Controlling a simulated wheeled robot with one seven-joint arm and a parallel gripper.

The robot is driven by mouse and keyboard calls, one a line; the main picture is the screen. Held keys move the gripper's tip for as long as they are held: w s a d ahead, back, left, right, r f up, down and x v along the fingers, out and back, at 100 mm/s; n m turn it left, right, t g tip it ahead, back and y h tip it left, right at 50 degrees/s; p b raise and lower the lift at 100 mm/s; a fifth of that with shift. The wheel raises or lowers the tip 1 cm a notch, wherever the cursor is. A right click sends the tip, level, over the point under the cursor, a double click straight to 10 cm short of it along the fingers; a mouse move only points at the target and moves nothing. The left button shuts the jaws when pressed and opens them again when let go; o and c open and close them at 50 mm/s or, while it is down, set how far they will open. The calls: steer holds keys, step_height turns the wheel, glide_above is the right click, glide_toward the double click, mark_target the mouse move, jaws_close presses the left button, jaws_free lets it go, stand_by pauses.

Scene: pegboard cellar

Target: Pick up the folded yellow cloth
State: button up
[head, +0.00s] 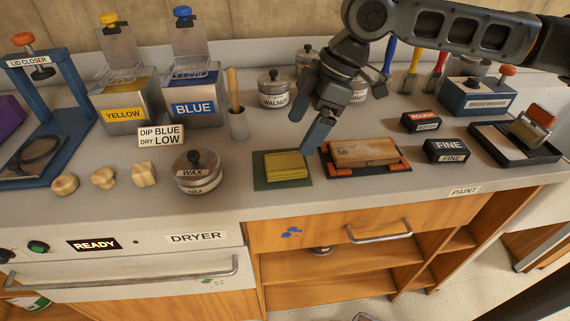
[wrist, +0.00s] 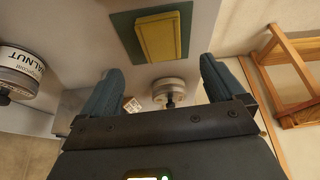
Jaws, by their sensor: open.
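The folded yellow cloth (head: 284,164) lies flat on a dark green mat (head: 260,183) near the counter's front edge, between the wax tin and a wooden block. In the wrist view the cloth (wrist: 160,38) shows at the top centre, beyond the fingertips and roughly in line with the gap between them. My gripper (head: 309,122) is open and empty, raised above the counter, behind and slightly right of the cloth in the head view. Its two blue fingers (wrist: 160,72) stand wide apart in the wrist view. Nothing touches the cloth but the mat.
The wax tin (head: 198,172) stands left of the mat. A wooden block (head: 362,152) in an orange-cornered holder is close on the right. Bare counter lies behind the mat.

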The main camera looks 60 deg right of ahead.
mark_target(291, 161)
steer(key=shift+s+d+f, duration=0.15)
steer(key=shift+s+f, duration=0.1)
steer(key=shift+f, duration=0.45)
steer(key=x, duration=0.6)
steer(key=shift+f, duration=0.35)
steer(key=c, duration=1.1)
steer(key=shift+r, duration=0.15)
